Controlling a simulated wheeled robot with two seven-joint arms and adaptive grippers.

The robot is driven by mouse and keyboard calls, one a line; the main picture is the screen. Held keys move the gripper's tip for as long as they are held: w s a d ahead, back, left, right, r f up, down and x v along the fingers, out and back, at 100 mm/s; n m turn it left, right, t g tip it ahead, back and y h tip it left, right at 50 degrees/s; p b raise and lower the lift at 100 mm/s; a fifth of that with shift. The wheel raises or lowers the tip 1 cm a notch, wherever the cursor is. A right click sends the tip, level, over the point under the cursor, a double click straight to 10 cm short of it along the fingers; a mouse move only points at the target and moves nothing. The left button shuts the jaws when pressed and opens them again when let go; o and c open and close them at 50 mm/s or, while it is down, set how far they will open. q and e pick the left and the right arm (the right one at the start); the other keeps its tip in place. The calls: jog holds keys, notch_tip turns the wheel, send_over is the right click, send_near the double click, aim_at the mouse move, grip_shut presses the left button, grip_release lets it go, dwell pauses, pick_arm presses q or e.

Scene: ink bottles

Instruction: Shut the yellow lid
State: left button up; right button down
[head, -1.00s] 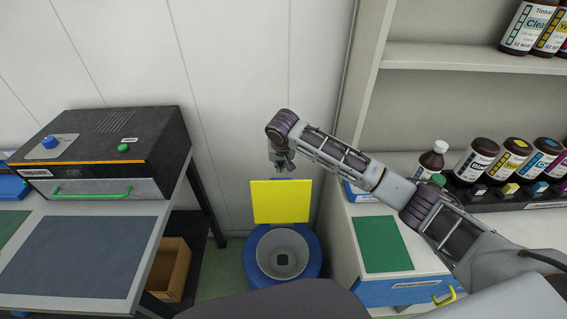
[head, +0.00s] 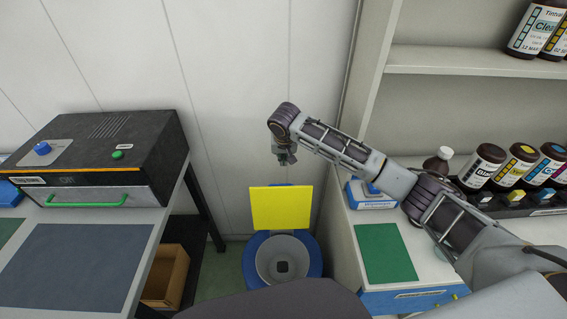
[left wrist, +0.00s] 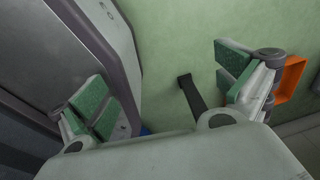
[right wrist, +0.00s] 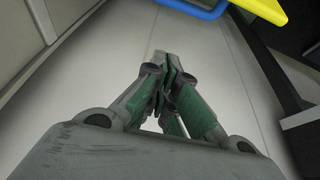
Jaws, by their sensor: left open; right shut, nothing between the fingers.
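The yellow lid (head: 282,208) stands upright, raised at the back of the round blue bin (head: 254,262). The bin's grey inside is open to view. My right gripper (head: 287,158) is above and behind the lid's top edge, near the white wall, apart from the lid. In the right wrist view the right gripper (right wrist: 172,85) is shut and empty, and edges of the yellow lid (right wrist: 262,10) and the blue bin (right wrist: 190,7) show at the top. My left gripper (left wrist: 165,85) is open and empty over green floor; it is not in the head view.
A bench with a black machine (head: 105,150) with a green handle stands left, with a cardboard box (head: 165,277) beneath. Right of the bin is a counter with a green mat (head: 385,252), a blue box (head: 370,195) and several ink bottles (head: 482,165). An orange object (left wrist: 291,78) lies beside the left gripper.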

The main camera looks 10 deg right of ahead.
pick_arm(q)
jog(key=shift+w+d+r, duration=0.15)
jog(key=shift+w, duration=0.65)
pick_arm(e)
notch_tip(320, 180, down, 9)
jog(key=shift+s, duration=0.45)
pick_arm(q)
jog(key=shift+s, duration=0.55)
pick_arm(e)
jog(key=shift+a+r, duration=0.1)
